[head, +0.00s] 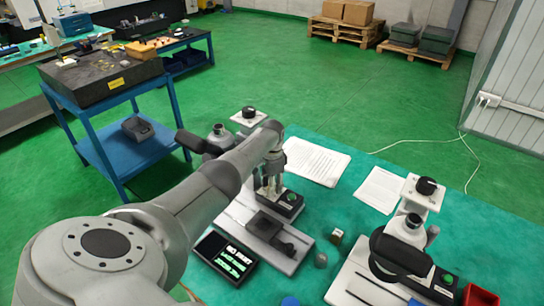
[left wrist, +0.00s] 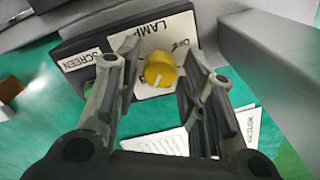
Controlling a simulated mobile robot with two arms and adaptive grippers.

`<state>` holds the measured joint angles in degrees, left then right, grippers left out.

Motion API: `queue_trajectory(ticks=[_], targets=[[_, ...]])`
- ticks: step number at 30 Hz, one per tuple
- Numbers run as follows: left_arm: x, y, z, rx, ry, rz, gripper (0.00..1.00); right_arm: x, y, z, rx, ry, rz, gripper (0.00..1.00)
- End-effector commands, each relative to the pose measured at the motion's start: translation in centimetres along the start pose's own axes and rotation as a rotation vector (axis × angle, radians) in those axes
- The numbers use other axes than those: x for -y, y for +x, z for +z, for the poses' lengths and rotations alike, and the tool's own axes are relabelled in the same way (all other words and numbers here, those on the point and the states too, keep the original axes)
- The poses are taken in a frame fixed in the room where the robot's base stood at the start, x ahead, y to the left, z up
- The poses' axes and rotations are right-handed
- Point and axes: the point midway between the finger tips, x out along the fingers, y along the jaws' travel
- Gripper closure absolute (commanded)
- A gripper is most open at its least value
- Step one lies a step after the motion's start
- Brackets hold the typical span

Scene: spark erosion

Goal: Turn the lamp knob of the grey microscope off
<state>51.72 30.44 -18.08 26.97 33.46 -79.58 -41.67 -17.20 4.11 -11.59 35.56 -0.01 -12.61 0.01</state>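A grey microscope (head: 255,222) stands on the green table, partly hidden behind my left arm. Its black control box (head: 289,206) is at the column's foot. In the left wrist view the box carries a white LAMP label (left wrist: 128,40), a SCREEN label and a yellow knob (left wrist: 160,70). A pale mark on the knob appears to point down, away from the OFF lettering at upper right. My left gripper (head: 268,186) points down at the box. It is open, with its fingers (left wrist: 162,60) on either side of the knob and gaps showing. My right gripper is out of view.
A second microscope (head: 411,228) stands at the right. Paper sheets (head: 316,162) lie behind, and small blocks (head: 336,237) sit between the microscopes. A red bin (head: 480,295) is at lower right.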

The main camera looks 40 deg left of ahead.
Motion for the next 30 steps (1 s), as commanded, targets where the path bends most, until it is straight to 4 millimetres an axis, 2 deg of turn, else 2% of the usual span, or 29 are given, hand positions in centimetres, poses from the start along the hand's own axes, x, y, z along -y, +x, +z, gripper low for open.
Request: queue_trajectory(ticks=[1,7,19,30], targets=[[0.01,-0.01,0.01,0.0,0.0,0.0,0.74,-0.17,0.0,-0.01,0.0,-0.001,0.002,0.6],[0.01,-0.02,0.01,0.0,0.0,0.0,0.99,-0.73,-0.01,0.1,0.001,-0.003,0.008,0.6],[0.0,-0.08,-0.04,0.0,-0.083,0.0,0.99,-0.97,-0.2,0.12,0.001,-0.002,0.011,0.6],[0.08,-0.18,-0.08,-0.003,-0.386,0.0,0.99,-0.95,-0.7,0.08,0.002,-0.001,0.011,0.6]])
